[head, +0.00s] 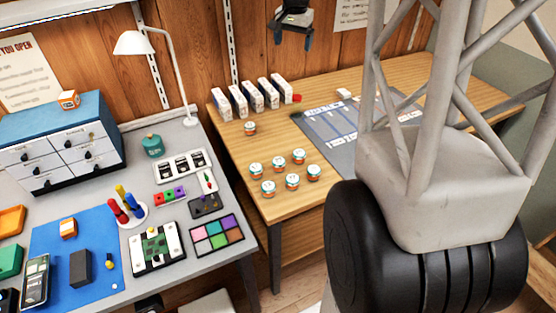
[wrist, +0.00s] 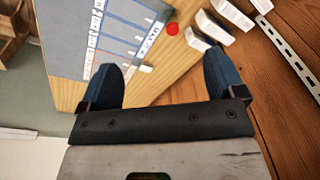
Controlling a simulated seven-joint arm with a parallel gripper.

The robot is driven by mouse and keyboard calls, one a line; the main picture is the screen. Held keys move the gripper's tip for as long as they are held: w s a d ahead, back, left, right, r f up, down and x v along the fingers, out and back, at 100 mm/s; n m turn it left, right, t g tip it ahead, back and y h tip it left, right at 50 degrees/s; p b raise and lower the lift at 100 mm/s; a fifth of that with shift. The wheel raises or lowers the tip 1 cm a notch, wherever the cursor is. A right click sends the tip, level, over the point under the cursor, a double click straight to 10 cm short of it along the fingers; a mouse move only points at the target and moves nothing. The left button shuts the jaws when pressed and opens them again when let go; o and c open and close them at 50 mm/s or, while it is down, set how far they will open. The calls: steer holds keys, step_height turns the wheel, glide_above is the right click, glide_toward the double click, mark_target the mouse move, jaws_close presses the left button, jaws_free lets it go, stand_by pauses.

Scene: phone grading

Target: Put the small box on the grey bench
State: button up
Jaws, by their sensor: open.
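The grey bench (head: 190,230) fills the left of the head view. A small orange-and-white box (head: 68,99) stands on the blue-topped drawer cabinet at its back. Another small orange-and-white box (head: 68,229) lies on the blue mat on the bench. I cannot tell which of them the task names. My gripper (head: 293,38) hangs at the top middle of the head view, above the back of the wooden table and away from both boxes. In the wrist view its two dark fingers (wrist: 160,65) are spread apart with nothing between them.
The wooden table (head: 240,182) holds several white cartons (head: 255,94), several orange-banded jars (head: 292,182) and a grey mat (head: 330,145). A white lamp (head: 135,43) rises at the bench's back. The bench also carries a colour palette (head: 216,232) and a board (head: 158,247).

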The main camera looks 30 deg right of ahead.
steer(key=s+a+r+n, duration=0.2)
steer(key=s+a+r, duration=0.1)
steer(key=s+a, duration=0.6)
steer(key=s+a+f+n, duration=0.2)
steer(key=s+a, duration=0.3)
steer(key=s, duration=0.5)
steer(key=s+a+f+n+t, duration=0.1)
steer(key=s+a, duration=0.4)
steer(key=s, duration=0.5)
steer(key=s+a+f+n, duration=0.3)
steer(key=s+a+n, duration=0.1)
steer(key=s, duration=0.7)
steer(key=shift+a+f+n, duration=0.2)
steer(key=shift+a+n, duration=0.1)
steer(key=shift+a, duration=0.55)
steer(key=shift+c, duration=1.3)
